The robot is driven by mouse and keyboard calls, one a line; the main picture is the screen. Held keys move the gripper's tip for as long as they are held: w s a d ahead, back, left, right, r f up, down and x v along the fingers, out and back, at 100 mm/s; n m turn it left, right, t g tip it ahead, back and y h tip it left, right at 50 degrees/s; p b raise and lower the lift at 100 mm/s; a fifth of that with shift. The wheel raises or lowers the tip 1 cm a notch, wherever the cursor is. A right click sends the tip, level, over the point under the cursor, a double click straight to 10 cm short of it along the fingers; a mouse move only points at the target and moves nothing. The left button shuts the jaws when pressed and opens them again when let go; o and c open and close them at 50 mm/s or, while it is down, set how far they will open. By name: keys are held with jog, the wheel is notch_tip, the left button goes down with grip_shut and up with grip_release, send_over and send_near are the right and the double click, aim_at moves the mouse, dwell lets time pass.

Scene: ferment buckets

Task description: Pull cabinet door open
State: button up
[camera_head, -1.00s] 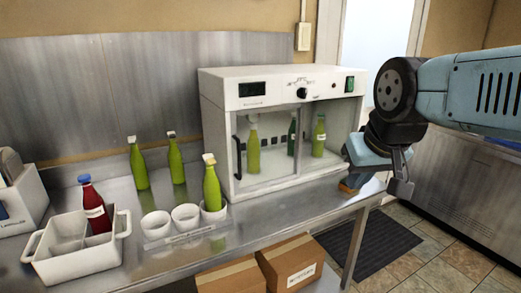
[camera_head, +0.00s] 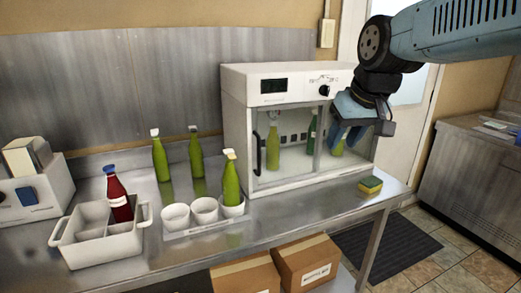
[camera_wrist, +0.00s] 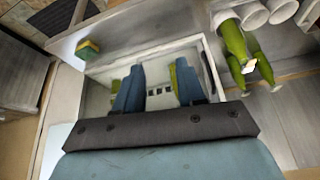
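The white cabinet (camera_head: 290,86) stands on the metal counter, with a glass front and bottles inside. Its door looks shut. A dark vertical handle (camera_head: 257,153) is on the left side of the front. My gripper (camera_head: 362,140) is in front of the cabinet's right part, well apart from the handle, and hides part of the glass. In the wrist view, the gripper's two blue fingers (camera_wrist: 158,92) are spread with nothing between them. The cabinet (camera_wrist: 140,58) appears upside down beyond them, with the handle (camera_wrist: 208,80) at the right.
A yellow-green sponge (camera_head: 370,185) lies on the counter right of the cabinet front. A green bottle (camera_head: 232,182) stands in a row of white cups (camera_head: 204,210) left of the door. A white caddy (camera_head: 78,250) holds a red bottle (camera_head: 118,200). Cardboard boxes (camera_head: 306,262) sit below.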

jog(key=w+a+r+n, duration=0.1)
jog(key=w+a+n, duration=0.1)
jog(key=w+a, duration=0.65)
jog(key=n+g+y, duration=0.1)
jog(key=n, duration=0.1)
send_over(259, 172)
jog(key=f, duration=1.3)
jog(key=shift+w+f, duration=0.35)
jog(key=shift+f, duration=0.05)
grip_shut()
